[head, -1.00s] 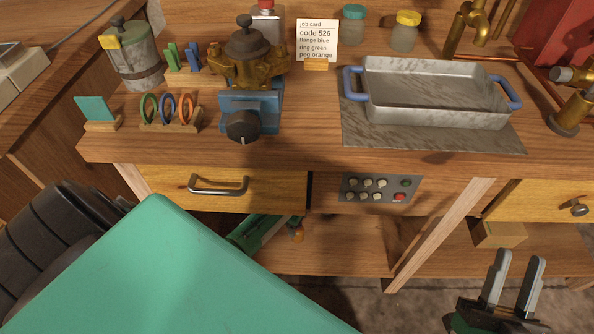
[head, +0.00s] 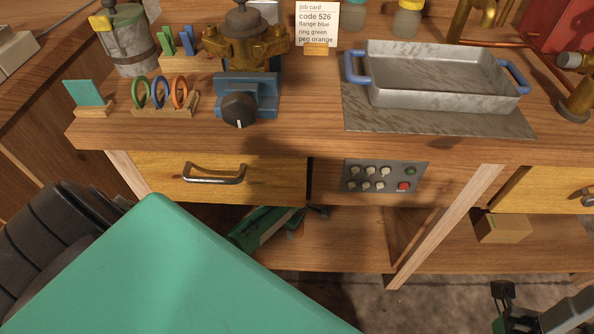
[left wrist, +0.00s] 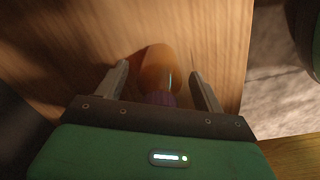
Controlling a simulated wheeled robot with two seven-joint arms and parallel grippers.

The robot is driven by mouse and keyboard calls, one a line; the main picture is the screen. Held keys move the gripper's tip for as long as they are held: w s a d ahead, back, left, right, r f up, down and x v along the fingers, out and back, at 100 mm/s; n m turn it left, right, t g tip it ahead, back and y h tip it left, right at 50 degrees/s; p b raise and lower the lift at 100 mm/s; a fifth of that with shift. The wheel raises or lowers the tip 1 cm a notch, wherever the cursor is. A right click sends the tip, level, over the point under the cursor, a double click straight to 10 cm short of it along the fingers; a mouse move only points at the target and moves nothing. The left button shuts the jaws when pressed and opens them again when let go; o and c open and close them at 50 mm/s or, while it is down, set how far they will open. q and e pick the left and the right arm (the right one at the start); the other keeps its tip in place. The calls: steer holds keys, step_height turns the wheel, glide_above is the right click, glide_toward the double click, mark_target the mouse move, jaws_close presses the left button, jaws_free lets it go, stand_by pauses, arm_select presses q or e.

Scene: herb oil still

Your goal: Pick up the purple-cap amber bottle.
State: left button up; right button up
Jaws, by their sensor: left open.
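The amber bottle (left wrist: 157,68) with the purple cap (left wrist: 161,99) shows in the left wrist view, on the wooden shelf. It lies between the two fingers of my left gripper (left wrist: 158,75), which is open. The cap is on the side nearer the gripper's palm, and I cannot tell whether the fingers touch the bottle. In the head view my left gripper (head: 318,211) is partly seen under the bench, and the bottle is largely hidden there. My right gripper (head: 540,315) is cut off at the lower right corner, so its jaw opening is unclear.
The lower shelf (head: 350,245) lies beneath the drawer (head: 240,180) and the button panel (head: 382,178), which overhang it. A slanted wooden leg (head: 445,228) stands to the right. A wooden block (head: 503,228) sits beyond it. The bench top holds a metal tray (head: 440,95).

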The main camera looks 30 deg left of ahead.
arm_select(q)
steer(key=c, duration=1.1)
steer(key=shift+r, duration=0.15)
